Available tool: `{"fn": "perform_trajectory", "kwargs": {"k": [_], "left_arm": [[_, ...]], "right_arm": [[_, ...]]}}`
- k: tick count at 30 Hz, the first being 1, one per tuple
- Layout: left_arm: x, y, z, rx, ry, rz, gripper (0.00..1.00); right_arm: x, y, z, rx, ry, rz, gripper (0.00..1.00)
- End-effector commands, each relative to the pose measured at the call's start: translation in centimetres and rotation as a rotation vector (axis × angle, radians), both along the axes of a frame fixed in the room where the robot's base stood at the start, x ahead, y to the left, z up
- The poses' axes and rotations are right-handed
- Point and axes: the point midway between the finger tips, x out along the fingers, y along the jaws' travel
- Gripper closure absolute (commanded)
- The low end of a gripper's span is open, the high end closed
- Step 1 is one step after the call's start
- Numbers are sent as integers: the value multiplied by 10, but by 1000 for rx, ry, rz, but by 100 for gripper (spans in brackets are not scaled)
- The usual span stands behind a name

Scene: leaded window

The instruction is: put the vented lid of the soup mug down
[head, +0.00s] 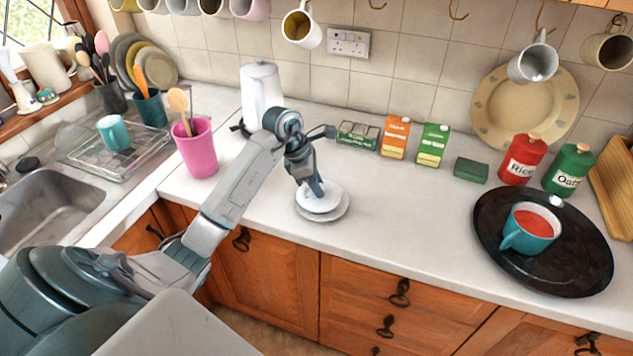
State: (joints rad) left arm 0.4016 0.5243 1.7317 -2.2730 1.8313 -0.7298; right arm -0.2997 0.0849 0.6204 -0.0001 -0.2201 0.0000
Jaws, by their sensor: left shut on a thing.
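The soup mug (530,228) is teal, with red soup inside and no lid on it. It stands upright on a round black tray (488,262) at the right of the counter. My left gripper (318,190) points down over the middle of the counter and is shut on the white vented lid (320,203). The lid is at or just above a pale round saucer (321,216); I cannot tell whether they touch. The gripper hides part of the lid's top. My right gripper is not in view.
A pink utensil pot (198,150) and white kettle (261,95) stand left of the gripper. Orange (396,137) and green (432,146) cartons stand behind. Red (522,160) and green canisters (569,170) stand behind the tray. The counter between saucer and tray is clear.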

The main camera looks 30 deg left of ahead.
Motion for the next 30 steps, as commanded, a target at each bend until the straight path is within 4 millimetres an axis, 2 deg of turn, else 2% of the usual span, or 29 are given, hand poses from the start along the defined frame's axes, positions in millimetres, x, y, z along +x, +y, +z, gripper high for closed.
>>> {"fn": "perform_trajectory", "kwargs": {"k": [7, 8, 11, 20, 25, 26, 30], "left_arm": [[0, 0, -8, 0, 0, 0, 95], [0, 0, -7, 0, 0, 0, 71], [0, 0, -6, 0, 0, 0, 51], [0, 0, -5, 0, 0, 0, 51], [0, 0, 6, 0, 0, 0, 51], [0, 2, 6, 2, -3, 1, 51], [-7, 13, 33, 6, -8, 1, 51]], "right_arm": [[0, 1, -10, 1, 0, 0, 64], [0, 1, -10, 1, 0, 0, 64], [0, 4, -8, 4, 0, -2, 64], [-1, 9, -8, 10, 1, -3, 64], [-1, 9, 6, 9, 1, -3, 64], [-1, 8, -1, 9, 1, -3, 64], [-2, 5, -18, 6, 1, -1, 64]]}}
